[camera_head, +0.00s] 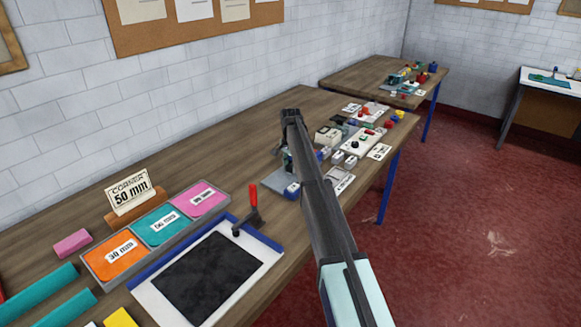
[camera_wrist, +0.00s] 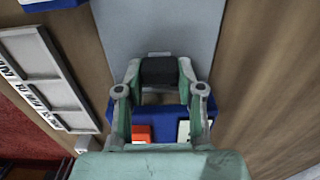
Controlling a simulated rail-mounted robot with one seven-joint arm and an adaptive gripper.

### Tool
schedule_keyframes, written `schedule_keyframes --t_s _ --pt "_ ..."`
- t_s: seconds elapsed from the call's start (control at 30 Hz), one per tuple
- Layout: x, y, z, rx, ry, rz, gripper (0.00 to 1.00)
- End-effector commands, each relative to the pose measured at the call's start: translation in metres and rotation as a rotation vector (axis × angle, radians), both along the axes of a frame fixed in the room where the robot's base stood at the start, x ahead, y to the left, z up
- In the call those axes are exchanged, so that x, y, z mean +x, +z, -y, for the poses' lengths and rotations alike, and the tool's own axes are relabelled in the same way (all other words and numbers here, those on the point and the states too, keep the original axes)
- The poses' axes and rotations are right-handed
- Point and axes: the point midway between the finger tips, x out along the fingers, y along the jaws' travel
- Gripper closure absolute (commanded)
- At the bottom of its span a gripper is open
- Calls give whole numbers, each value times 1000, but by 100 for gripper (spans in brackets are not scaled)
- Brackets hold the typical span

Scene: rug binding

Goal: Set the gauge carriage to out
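The wrist view shows a blue block (camera_wrist: 158,112) with an orange-red patch and a white patch, lying across a grey plate (camera_wrist: 155,25). It looks like the gauge carriage; no "out" mark can be read. My gripper (camera_wrist: 160,72) is over this block, its two green fingers pointing away from the camera. A dark block-shaped piece shows between the fingertips; whether they press on it is unclear. In the head view the grey plate (camera_head: 281,183) and a blue block (camera_head: 292,190) stand near the middle of the bench. My dark arm hides much of this spot and the gripper.
A grey framed panel with printed labels (camera_wrist: 62,75) lies left of the plate in the wrist view. In the head view, a red-handled clamp (camera_head: 253,208), a tray of coloured samples (camera_head: 158,229) and a crowded white panel (camera_head: 360,137) share the bench (camera_head: 215,135). Bare wood lies towards the wall.

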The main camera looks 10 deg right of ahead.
Motion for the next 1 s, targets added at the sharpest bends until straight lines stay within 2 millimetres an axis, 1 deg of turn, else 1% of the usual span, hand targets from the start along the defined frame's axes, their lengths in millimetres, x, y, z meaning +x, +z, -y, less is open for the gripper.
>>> schedule_keyframes --t_s 0.17,0.3,0.37,0.47,0.6,0.7,0.8,1.0 --pt "0 -1 0 -1 0 -1 100" --pt "-8 -1 -7 0 1 -1 100" --pt "-16 -2 -15 0 2 -1 100" --pt "-33 -2 -31 0 3 -1 100" --pt "-58 -2 -58 0 3 -1 100" --pt "-70 -2 -71 -1 2 -2 100" --pt "-74 -2 -76 0 1 -3 100" --pt "-74 -2 -77 2 0 -6 100"
